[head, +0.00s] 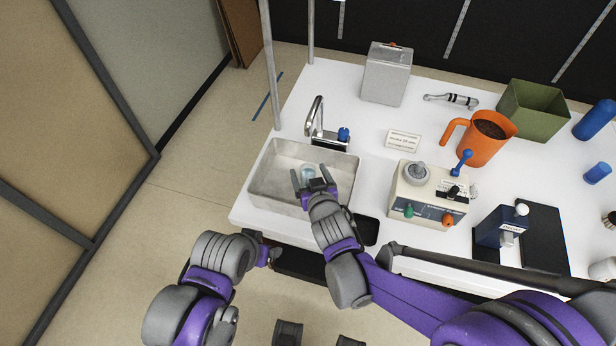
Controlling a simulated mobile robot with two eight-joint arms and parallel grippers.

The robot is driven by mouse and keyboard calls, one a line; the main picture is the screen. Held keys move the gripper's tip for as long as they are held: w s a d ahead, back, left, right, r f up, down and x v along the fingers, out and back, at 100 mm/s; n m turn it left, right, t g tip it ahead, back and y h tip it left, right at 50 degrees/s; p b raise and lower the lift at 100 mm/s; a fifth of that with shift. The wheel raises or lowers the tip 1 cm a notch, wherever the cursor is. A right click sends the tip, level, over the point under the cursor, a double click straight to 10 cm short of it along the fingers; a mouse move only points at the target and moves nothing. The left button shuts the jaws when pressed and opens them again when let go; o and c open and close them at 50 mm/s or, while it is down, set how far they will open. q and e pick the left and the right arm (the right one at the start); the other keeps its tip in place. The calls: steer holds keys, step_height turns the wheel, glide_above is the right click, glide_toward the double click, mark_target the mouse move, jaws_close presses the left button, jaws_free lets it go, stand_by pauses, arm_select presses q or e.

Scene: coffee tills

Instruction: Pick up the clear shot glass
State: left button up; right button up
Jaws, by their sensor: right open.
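A small clear shot glass (308,170) is in the metal sink (265,178), toward its middle; its lower part is hard to make out. My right gripper (310,174) reaches over the sink's front with its fingers apart. The glass shows between or just beyond the fingertips; I cannot tell whether they touch it. My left gripper (272,252) hangs low in front of the counter edge, away from the sink. Its fingers are too small and dark to read.
A faucet (318,118) stands behind the sink. To the right on the white counter are a cream machine (415,196), an orange pitcher (484,140), a green bin (532,108) and a steel box (386,75). A black pad (366,230) lies right of my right gripper.

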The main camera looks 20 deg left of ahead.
jaws_close()
stand_by(0.3)
steer(key=shift+r, duration=0.15)
